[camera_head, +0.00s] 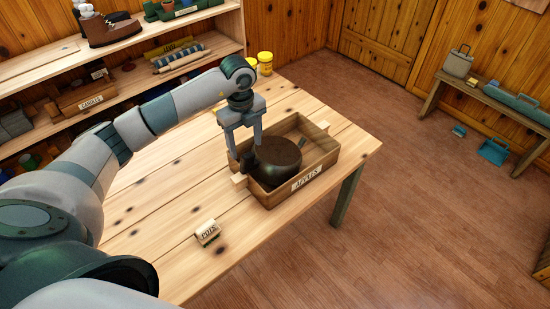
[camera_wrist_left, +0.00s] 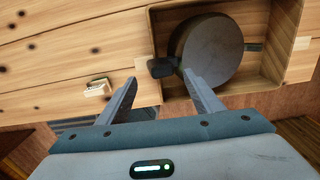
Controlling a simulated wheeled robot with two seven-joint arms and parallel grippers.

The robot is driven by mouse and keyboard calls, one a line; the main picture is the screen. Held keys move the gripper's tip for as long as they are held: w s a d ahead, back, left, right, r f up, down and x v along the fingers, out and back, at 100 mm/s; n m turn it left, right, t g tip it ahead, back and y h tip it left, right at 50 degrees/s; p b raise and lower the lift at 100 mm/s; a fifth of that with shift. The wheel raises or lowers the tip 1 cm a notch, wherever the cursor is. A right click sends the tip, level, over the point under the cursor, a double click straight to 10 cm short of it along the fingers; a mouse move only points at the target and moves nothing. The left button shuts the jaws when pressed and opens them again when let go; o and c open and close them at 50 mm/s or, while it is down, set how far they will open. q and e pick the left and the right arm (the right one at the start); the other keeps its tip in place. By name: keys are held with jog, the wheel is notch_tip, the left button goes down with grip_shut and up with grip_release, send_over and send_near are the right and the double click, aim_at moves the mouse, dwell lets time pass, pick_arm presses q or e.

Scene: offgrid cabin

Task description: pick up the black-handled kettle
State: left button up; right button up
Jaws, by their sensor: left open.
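The dark, round kettle (camera_head: 278,160) sits in a wooden crate (camera_head: 315,160) labelled APPLES on the table. Its black handle (camera_head: 249,161) points left, toward the crate's near-left wall. In the left wrist view the kettle (camera_wrist_left: 212,52) shows as a dark disc, with the black handle (camera_wrist_left: 162,68) at its left edge. My left gripper (camera_head: 243,150) is open over the crate's left end, close to the handle. In the left wrist view the handle appears between and just beyond its fingertips (camera_wrist_left: 160,80); contact cannot be told. My right gripper is not in view.
A small labelled block (camera_head: 207,232) lies on the table (camera_head: 165,235) in front of the crate. Yellow jars (camera_head: 264,62) stand behind. Shelves (camera_head: 50,70) with goods line the left. A bench (camera_head: 490,95) stands at the right across open floor.

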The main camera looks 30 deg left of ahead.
aim_at(248, 155)
pick_arm(q)
notch_tip(248, 155, down, 3)
jog(key=shift+w+r+p, duration=0.1)
jog(key=shift+w+p, duration=0.05)
jog(key=shift+p, duration=0.7)
jog(key=shift+f, duration=0.7)
